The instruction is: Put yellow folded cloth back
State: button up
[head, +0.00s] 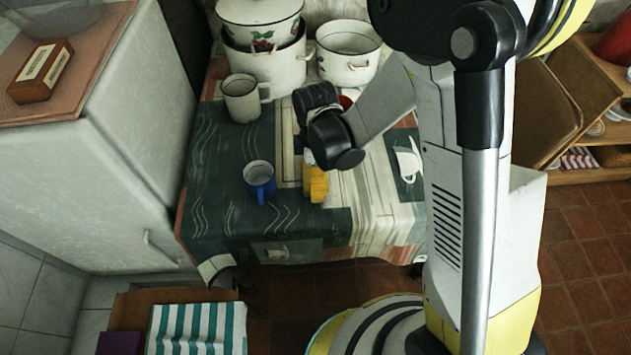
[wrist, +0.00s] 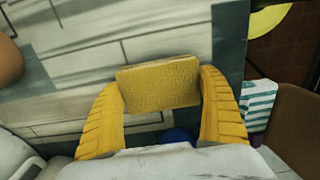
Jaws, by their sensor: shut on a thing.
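The yellow folded cloth (wrist: 160,86) shows in the wrist view as a flat, textured block. It is between the two ridged yellow fingers of my gripper (wrist: 163,100), which is shut on it. In the head view my gripper (head: 315,184) points down over the front part of the table. The cloth cannot be told apart from the yellow fingers there. How far it is above the tabletop is hard to tell.
On the table (head: 215,200), a blue mug (head: 260,182) stands just left of my gripper. A grey-white mug (head: 241,98) and enamel pots (head: 348,62) stand behind. A striped cloth (head: 197,328) lies at front left.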

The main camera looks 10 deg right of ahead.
jog(key=shift+f, duration=0.4)
jog(key=shift+f, duration=0.25)
jog(key=o, duration=1.2)
jog(key=shift+r, duration=0.1)
jog(key=shift+c, duration=0.2)
notch_tip(320, 180, up, 12)
jog(key=p, duration=0.6)
jog(key=shift+r, duration=0.15)
jog(key=s+d+r+m+t, duration=0.3)
jog(key=s+d+r+m, duration=0.2)
jog(key=r+m, duration=0.3)
jog(key=s+d+r+m+t, duration=0.4)
jog(key=s+d+r+m, duration=0.1)
jog(key=d+r+m, duration=0.3)
jog(key=shift+s+d+r+m, duration=0.25)
jog(key=shift+s+r+m, duration=0.15)
jog(key=shift+r+m, duration=0.35)
